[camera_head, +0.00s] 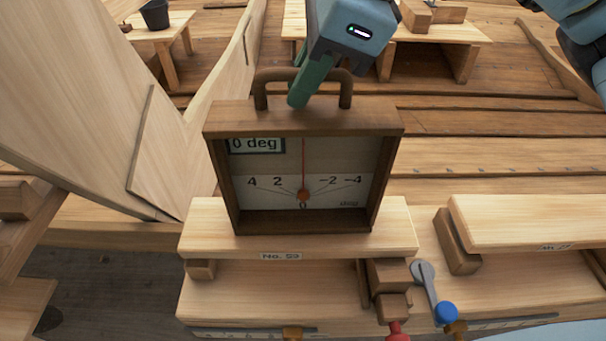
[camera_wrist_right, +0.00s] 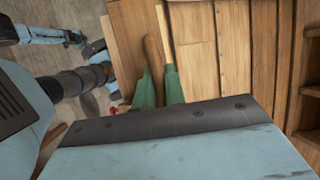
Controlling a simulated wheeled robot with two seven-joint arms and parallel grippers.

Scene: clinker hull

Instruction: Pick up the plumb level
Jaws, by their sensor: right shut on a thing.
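The plumb level (camera_head: 304,115) is a brown wooden box frame with a white dial, a red needle at 0 and a dark handle (camera_head: 346,88) on top. It stands upright on a light plank marked No. 53 (camera_head: 210,232) in the head view. In the right wrist view the green fingers (camera_wrist_right: 159,88) sit on either side of the brown handle (camera_wrist_right: 153,52). My left gripper is not clearly in view.
A lever with a blue knob (camera_head: 446,313) and a red knob (camera_head: 397,333) stand at the front right. Another light plank (camera_head: 530,222) lies to the right. A tall curved board (camera_head: 85,95) rises at the left. A dark bucket (camera_head: 155,15) stands on a stool behind.

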